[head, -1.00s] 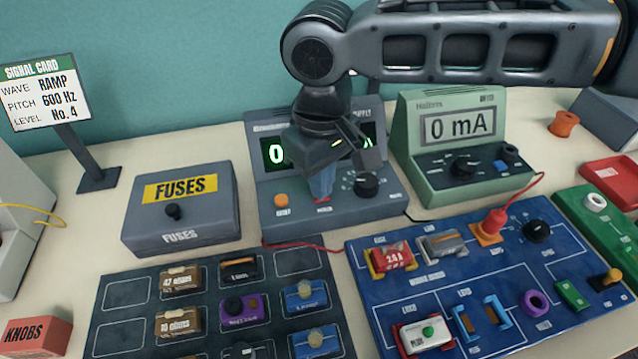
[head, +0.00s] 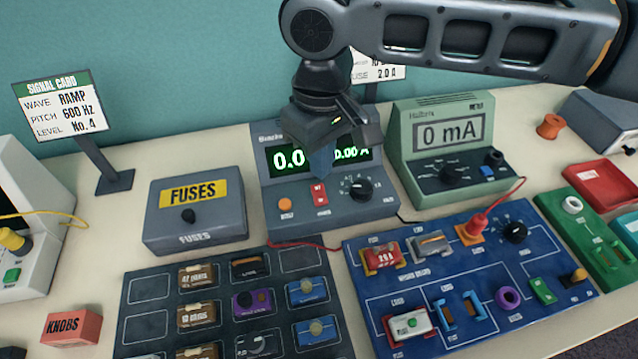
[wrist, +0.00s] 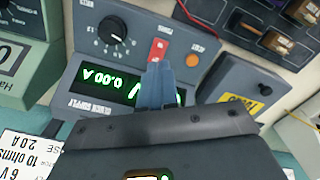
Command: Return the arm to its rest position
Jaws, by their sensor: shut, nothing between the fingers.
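My gripper (head: 320,165) hangs in front of the grey power supply (head: 385,205), above its red switch (head: 319,194). Its blue-grey fingers are shut with nothing between them and look clear of the switch. In the wrist view the shut fingers (wrist: 158,85) cover part of the green-lit display. My arm (head: 460,35) reaches in from the upper right, well above the bench. Part of the supply's display is hidden behind the gripper.
The green meter (head: 440,150) reads 0 mA. The grey fuse box (head: 195,218), the signal card (head: 60,105) and the blue wiring board (head: 470,285) stand around. A dark parts tray (head: 140,290) lies in front. Space above the bench is mostly free.

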